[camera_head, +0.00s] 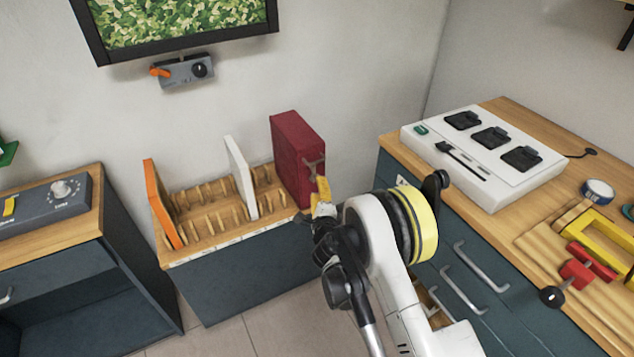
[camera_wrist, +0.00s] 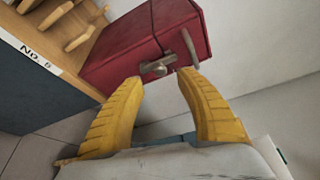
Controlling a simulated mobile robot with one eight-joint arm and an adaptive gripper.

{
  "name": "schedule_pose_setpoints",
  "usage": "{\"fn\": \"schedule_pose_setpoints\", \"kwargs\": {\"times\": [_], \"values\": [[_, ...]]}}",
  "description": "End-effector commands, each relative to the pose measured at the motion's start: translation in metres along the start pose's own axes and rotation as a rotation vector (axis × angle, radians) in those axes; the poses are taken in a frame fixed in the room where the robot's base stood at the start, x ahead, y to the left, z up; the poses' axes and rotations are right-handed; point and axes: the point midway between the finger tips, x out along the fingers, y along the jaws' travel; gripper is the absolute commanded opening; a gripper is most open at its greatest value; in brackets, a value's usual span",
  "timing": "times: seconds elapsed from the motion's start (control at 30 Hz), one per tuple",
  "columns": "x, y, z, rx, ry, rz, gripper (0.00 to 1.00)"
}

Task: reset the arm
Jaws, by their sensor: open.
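My gripper (camera_wrist: 160,95) has yellow ribbed fingers and is open with nothing between them in the wrist view. In the head view my gripper (camera_head: 322,190) is at the right end of the wooden rack, partly hidden by my white arm. A dark red box (camera_wrist: 150,40) with a metal latch and handle lies just beyond the fingertips. In the head view the red box (camera_head: 292,150) stands upright at the rack's right end. I cannot tell whether a fingertip touches it.
The slotted rack (camera_head: 205,243) also holds an orange panel (camera_head: 162,205) and a white panel (camera_head: 241,177). A drawer cabinet (camera_head: 460,260) at right bears a white device (camera_head: 480,155) and a yellow clamp-like frame (camera_head: 590,225). A grey control box (camera_head: 45,205) is at left. Floor shows in front.

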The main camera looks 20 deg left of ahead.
Motion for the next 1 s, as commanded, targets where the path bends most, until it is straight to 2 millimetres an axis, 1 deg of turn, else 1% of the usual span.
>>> {"fn": "schedule_pose_setpoints", "kwargs": {"times": [0.03,0.1,0.2,0.6,0.67,0.77,0.83,0.87,0.9,0.93,0.97,1.0], "values": [[-0.006,0.000,0.000,0.001,0.000,0.000,0.43],[-0.012,0.000,0.000,0.001,0.000,0.000,0.43],[-0.015,0.000,0.000,0.001,0.000,0.000,0.43],[-0.015,0.000,0.000,0.000,0.001,0.000,0.43],[-0.015,-0.003,-0.002,-0.005,0.005,0.001,0.43],[-0.013,-0.024,-0.013,-0.044,0.037,0.006,0.43],[-0.013,-0.051,-0.028,-0.100,0.077,0.018,0.43],[-0.013,-0.066,-0.037,-0.129,0.100,0.027,0.43],[-0.015,-0.087,-0.049,-0.176,0.132,0.041,0.43],[-0.018,-0.104,-0.060,-0.214,0.158,0.055,0.43],[-0.023,-0.121,-0.070,-0.252,0.182,0.071,0.43],[-0.030,-0.142,-0.084,-0.303,0.214,0.096,0.43]]}}
